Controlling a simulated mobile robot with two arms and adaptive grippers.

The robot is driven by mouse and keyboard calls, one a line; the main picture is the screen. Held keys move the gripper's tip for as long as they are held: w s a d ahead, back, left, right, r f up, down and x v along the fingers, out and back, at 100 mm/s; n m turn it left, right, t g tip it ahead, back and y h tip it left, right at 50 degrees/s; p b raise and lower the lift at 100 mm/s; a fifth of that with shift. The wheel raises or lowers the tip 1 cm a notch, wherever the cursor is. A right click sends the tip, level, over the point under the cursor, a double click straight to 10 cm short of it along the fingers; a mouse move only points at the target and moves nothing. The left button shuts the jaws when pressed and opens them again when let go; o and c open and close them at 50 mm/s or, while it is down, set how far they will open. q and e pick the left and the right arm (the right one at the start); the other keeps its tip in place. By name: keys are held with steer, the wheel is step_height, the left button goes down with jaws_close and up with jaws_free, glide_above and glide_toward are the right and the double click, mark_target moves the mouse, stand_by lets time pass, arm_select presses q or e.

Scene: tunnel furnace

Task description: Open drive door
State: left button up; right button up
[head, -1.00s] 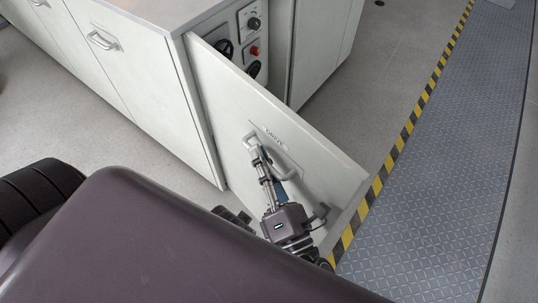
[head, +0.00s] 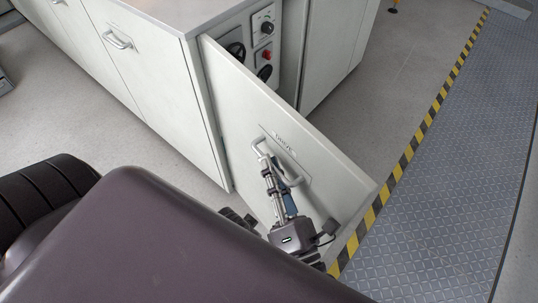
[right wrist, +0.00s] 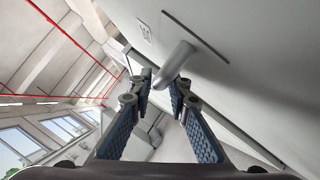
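The drive door (head: 325,163) is a pale panel labelled DRIVE. It stands ajar, swung out at an angle from the cabinet (head: 160,85), and a control panel (head: 262,40) shows behind it. Its bar handle (head: 292,181) is on the outer face. My right gripper (head: 268,172) is at this handle, with its fingers on either side of the bar. In the right wrist view the handle (right wrist: 178,62) runs between the two blue-padded fingertips (right wrist: 160,83), which look closed on it. My left gripper is not in view.
Other cabinet doors with handles (head: 116,40) are shut at the left. A yellow-black striped edge (head: 408,155) borders a metal tread floor (head: 450,180) at the right. Grey floor (head: 355,100) lies open beyond the door. The door's outer lower corner is close to the stripe.

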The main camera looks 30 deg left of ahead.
steer(key=v, duration=1)
steer(key=shift+s+d, duration=0.2)
